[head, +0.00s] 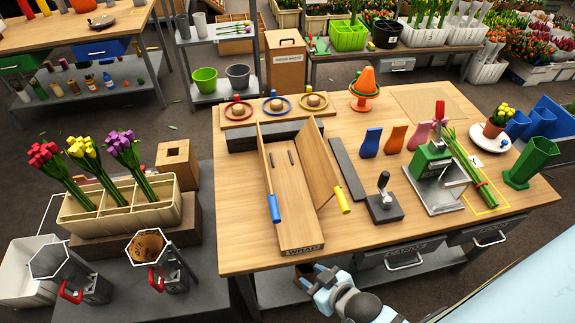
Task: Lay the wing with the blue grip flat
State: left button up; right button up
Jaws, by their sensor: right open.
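A wooden folding board (300,232) with a label on its front lies on the workbench. Its left wing (264,172) carries the blue grip (274,208); this wing stands up steeply, seen nearly edge-on. The right wing (318,165) carries the yellow grip (343,202) and is also raised, leaning outward to the right. My right gripper (322,276) is open and empty at the bench's front edge, in front of the board and apart from both grips. My left gripper is not in view.
Bare benchtop (236,215) lies left of the blue grip. A ringed wooden rack (240,122) stands behind. A flower crate (118,216) stands on the left.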

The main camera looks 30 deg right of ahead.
aim_at(274, 210)
jog(key=k+l, duration=0.1)
jog(key=l, duration=0.3)
jog(key=k+l, duration=0.1)
jog(key=l, duration=0.3)
jog(key=k+l, duration=0.1)
jog(key=l, duration=0.3)
